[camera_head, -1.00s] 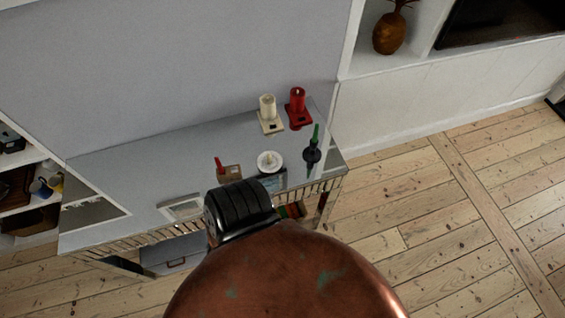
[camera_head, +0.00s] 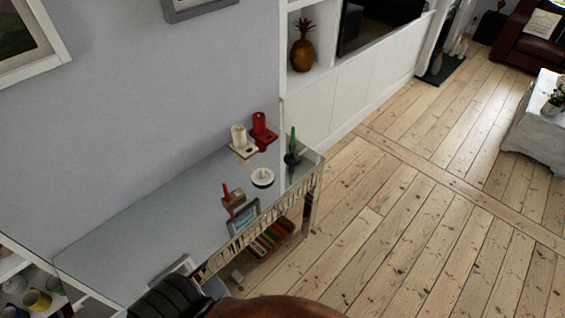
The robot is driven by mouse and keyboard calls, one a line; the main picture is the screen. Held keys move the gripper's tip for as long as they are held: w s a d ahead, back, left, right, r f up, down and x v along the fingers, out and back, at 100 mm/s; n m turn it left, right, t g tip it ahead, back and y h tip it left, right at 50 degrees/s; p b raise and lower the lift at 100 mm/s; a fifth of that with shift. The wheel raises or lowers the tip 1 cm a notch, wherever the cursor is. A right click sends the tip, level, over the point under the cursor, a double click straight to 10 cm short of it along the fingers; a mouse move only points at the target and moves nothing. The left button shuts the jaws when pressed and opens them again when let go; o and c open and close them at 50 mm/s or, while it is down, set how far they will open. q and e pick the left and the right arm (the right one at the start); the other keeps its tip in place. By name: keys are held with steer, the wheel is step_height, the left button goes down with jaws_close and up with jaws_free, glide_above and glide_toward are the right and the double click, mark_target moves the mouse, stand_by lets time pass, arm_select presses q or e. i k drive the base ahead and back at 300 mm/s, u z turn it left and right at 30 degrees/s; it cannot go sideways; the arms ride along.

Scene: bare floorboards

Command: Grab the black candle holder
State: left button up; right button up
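The black candle holder (camera_head: 292,159) stands near the right end of a grey, mirror-like console table (camera_head: 150,218) against the wall. A green candle (camera_head: 293,139) stands upright in it. To its left are a white round holder (camera_head: 262,178), a cream candle (camera_head: 239,136) and a red candle (camera_head: 260,124) on square holders, and a wooden holder (camera_head: 233,198) with a small red candle. Neither of my grippers shows in the head view.
A picture frame (camera_head: 244,217) stands at the table's front edge. Several coloured books (camera_head: 271,238) lie on the lower shelf. The wooden floor (camera_head: 400,200) to the right is open, up to a table with a white cloth (camera_head: 541,125) at the far right.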

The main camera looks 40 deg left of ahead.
mark_target(292, 158)
steer(key=u, duration=1.55)
